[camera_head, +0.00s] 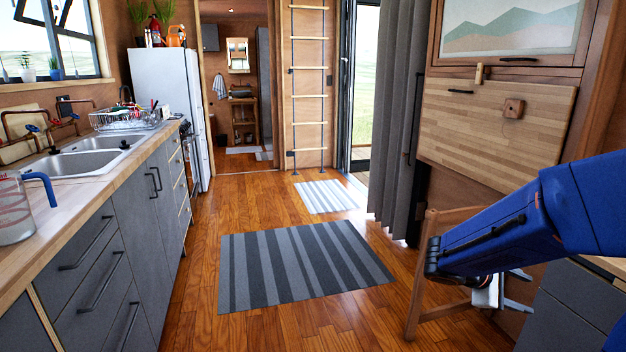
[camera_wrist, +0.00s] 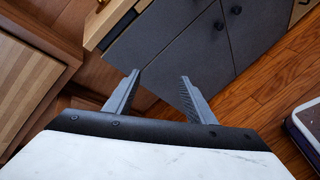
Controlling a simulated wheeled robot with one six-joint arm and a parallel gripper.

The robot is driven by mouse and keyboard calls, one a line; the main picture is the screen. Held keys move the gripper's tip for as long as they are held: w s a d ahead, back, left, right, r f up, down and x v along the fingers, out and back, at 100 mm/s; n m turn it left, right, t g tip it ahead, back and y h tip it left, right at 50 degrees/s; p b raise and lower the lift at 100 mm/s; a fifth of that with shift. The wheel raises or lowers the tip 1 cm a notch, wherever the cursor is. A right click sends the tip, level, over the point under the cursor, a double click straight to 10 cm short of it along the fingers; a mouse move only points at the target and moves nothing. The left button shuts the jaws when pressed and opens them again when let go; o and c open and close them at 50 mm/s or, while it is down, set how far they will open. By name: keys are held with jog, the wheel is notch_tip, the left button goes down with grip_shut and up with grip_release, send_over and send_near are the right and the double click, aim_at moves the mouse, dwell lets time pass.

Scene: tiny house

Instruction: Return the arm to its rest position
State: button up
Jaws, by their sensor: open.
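My blue arm (camera_head: 530,215) reaches in from the right edge in the head view, bent at a dark joint. My gripper (camera_head: 518,289) hangs low beside a wooden chair-like frame, partly hidden behind the arm. In the wrist view my gripper (camera_wrist: 160,85) shows two grey fingers spread apart with nothing between them. Beyond the fingers are dark cabinet doors (camera_wrist: 185,45) and the wood floor.
The wooden frame (camera_head: 421,270) and a fold-up wooden panel (camera_head: 490,120) stand close to the arm. A grey cabinet (camera_head: 575,305) is at lower right. A striped rug (camera_head: 300,265) lies on open floor. The kitchen counter (camera_head: 85,190) runs along the left.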

jog(key=s+a+r+m+t+y, duration=0.1)
jog(key=s+a+m+y, duration=0.3)
jog(key=s+a, duration=0.5)
jog(key=s+a+r+m+t+y, duration=0.1)
jog(key=s+a+m+t+y, duration=0.1)
jog(key=s+a+m+y, duration=0.3)
jog(key=s+a+y, duration=0.3)
jog(key=s+a, duration=0.1)
jog(key=a, duration=0.3)
jog(key=shift+a+m+t+y, duration=0.3)
jog(key=shift+t, duration=0.1)
jog(key=shift+s, duration=0.1)
